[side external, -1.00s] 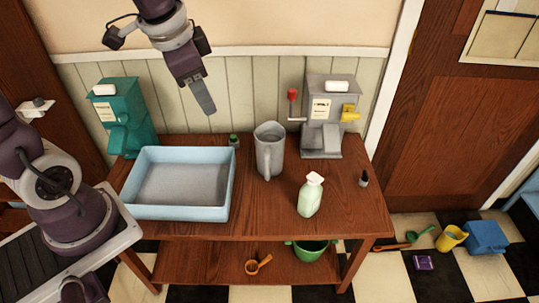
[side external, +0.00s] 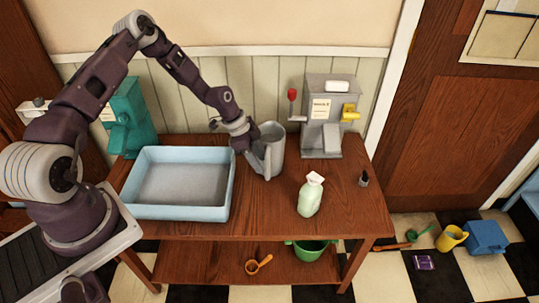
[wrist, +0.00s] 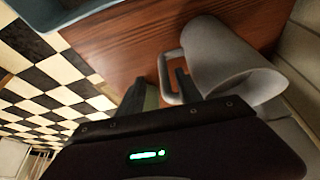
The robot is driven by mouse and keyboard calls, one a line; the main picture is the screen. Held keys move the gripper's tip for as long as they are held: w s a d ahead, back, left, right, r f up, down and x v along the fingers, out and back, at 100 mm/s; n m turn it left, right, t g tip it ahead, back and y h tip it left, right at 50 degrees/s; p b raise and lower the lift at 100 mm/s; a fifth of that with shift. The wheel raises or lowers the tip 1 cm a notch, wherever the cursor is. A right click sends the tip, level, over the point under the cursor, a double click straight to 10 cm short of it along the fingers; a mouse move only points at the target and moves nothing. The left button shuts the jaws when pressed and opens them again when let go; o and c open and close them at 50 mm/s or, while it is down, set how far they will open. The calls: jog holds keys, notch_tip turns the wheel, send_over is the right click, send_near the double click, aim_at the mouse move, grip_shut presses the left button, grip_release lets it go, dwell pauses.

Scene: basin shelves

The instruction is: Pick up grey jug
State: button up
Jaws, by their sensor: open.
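The grey jug (side external: 273,142) stands upright on the wooden table, between the blue basin and the grey dispenser. In the wrist view the jug (wrist: 228,62) lies with its open mouth toward the lower right, and its handle (wrist: 163,72) points left. My gripper (side external: 259,163) is at the jug's handle side, low near the table. In the wrist view my gripper's fingers (wrist: 160,92) are open, with the handle appearing between them. I cannot tell whether either finger touches the handle.
The blue basin (side external: 228,190) is close on the left. The grey dispenser (side external: 322,118) with a red-knobbed lever is behind right. A small dark bottle (side external: 364,179) is near the right edge.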

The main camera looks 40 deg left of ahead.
aim_at(266, 168)
jog(key=x, duration=0.5)
jog(key=shift+w+a, duration=0.15)
jog(key=shift+w, duration=0.1)
grip_shut()
dwell(1.0)
